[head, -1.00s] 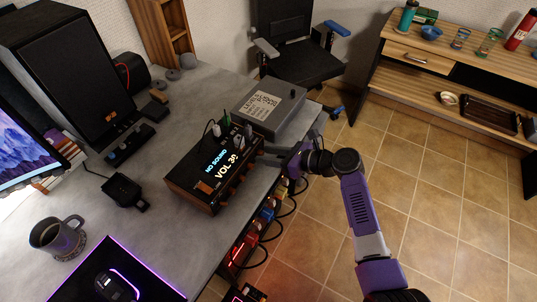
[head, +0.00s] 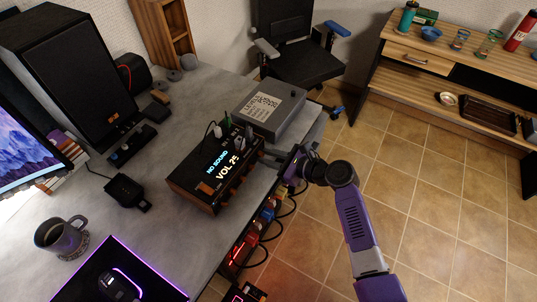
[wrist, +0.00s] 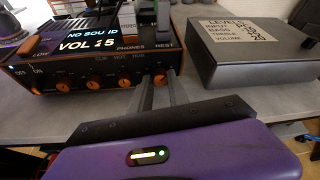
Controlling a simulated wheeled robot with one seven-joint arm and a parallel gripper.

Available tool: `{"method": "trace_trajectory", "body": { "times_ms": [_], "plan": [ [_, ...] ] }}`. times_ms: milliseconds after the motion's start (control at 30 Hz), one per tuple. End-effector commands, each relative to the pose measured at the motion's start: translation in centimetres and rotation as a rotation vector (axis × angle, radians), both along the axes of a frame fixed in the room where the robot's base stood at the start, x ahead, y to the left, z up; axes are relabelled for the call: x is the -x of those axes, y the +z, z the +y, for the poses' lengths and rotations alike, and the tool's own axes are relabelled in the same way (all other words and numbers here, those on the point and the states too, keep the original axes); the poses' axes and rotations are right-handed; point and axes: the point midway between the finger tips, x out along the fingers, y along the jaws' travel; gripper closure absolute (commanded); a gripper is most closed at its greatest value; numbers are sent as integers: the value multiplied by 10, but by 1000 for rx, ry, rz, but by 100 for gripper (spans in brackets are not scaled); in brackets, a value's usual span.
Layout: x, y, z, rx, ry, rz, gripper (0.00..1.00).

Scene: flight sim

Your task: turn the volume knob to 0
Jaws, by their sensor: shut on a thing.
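A black-and-wood audio unit (head: 205,190) stands on the grey desk; it also shows in the wrist view (wrist: 78,68). Its lit display (wrist: 90,38) reads "NO SOUND" and "VOL 25". A row of orange knobs runs along its front. My gripper (wrist: 160,82) has its two fingers around the rightmost orange knob (wrist: 159,78), one on each side, shut on it. In the head view my gripper (head: 268,156) reaches the unit's front from the right. The knob's own label is not clearly readable, and its front is partly hidden there by my gripper.
A grey box (head: 270,110) with a "LEVELS" label stands beside the unit; its label (wrist: 240,31) lists "VOLUME 20". Cables and plugs (head: 222,128) stand on the unit's top. A mug (head: 60,237) and speaker (head: 70,75) are at the left. Floor is open at right.

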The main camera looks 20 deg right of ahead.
Motion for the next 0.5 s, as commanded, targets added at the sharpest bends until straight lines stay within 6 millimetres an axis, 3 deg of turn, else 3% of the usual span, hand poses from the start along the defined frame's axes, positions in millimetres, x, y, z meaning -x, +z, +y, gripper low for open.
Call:
{"method": "trace_trajectory", "body": {
  "times_ms": [500],
  "plan": [
    [4,-8,4,398,0,-290,100]
  ]
}}
